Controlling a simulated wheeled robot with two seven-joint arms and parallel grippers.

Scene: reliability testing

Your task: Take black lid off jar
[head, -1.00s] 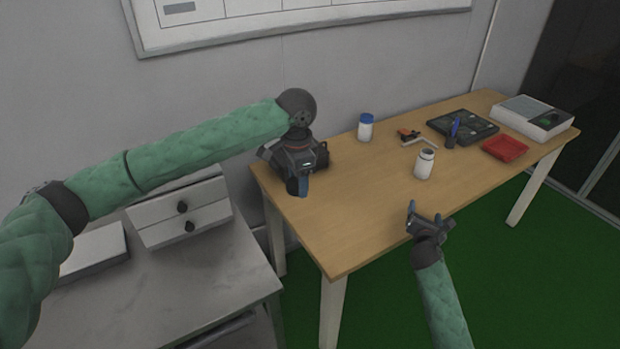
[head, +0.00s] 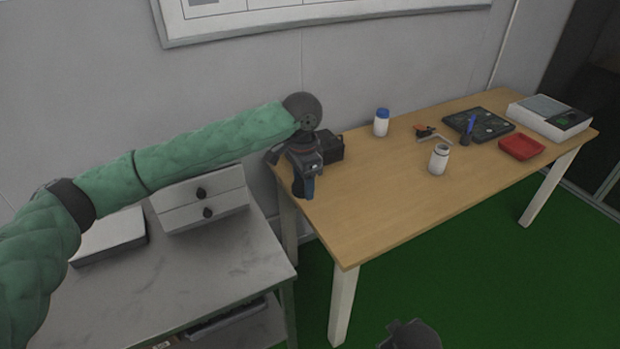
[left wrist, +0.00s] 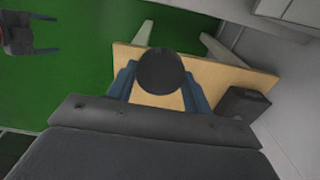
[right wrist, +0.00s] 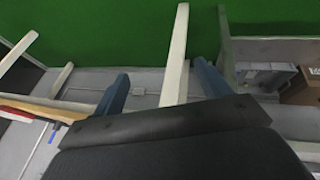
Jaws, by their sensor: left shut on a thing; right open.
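A white jar (head: 439,160) stands upright near the table's front edge, with no black lid on its top. My left gripper (head: 304,188) is over the table's left end, apart from the jar. It is shut on a round black lid (left wrist: 160,71), which sits between the blue fingers in the left wrist view; in the head view the lid is small and dark. My right gripper is open and empty in the right wrist view (right wrist: 161,78). Only its dark wrist part shows at the bottom of the head view, clear of the table.
A white bottle with a blue cap (head: 381,122) stands farther back on the wooden table (head: 375,205). A black box (head: 329,147) is behind my left gripper. A clamp-like tool (head: 428,132), dark tray (head: 480,125), red tray (head: 521,147) and white device (head: 549,117) lie right.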

